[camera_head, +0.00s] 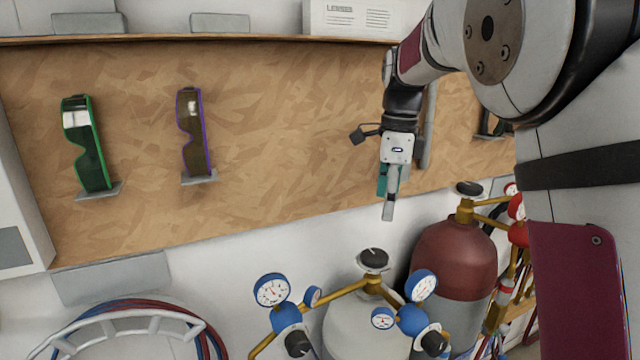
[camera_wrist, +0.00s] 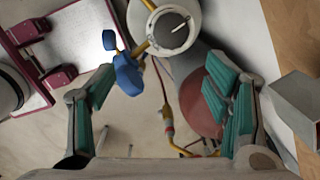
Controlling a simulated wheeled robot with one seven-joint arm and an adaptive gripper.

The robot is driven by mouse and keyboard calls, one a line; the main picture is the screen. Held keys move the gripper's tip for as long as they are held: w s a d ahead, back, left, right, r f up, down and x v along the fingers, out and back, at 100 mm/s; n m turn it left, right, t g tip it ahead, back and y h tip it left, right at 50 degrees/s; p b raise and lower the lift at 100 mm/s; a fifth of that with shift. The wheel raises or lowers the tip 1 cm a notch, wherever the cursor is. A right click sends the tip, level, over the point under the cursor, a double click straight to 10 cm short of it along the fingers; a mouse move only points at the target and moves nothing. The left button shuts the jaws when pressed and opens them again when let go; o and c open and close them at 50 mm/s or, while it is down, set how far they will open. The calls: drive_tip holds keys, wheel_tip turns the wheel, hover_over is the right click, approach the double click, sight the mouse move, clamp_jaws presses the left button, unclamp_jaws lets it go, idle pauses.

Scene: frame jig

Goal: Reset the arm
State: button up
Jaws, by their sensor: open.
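My gripper (camera_head: 390,190) hangs from my arm in front of the wooden board, right of the middle in the head view. In the wrist view my gripper (camera_wrist: 160,110) shows its two teal-padded fingers spread wide apart, with nothing between the pads. Beyond and below the fingers are a pale gas cylinder top (camera_wrist: 170,30) and a dark red cylinder (camera_wrist: 200,100). My gripper looks apart from both.
Green-framed goggles (camera_head: 88,150) and purple-framed goggles (camera_head: 194,135) hang on the wooden board (camera_head: 290,130). A pale cylinder (camera_head: 350,325) with blue gauges and a red cylinder (camera_head: 452,260) stand below my gripper. A hose coil (camera_head: 130,320) is at lower left.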

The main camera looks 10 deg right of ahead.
drive_tip(key=s+r+n+t, duration=0.35)
drive_tip(key=s+n, duration=0.75)
drive_tip(key=s, duration=0.6)
drive_tip(key=s+f+n+t, duration=0.1)
drive_tip(key=s+f+n, duration=0.3)
drive_tip(key=s+n, duration=0.6)
drive_tip(key=shift+s+a+f+n+t, duration=0.3)
drive_tip(key=shift+s+a+t, duration=0.05)
drive_tip(key=shift+s, duration=0.85)
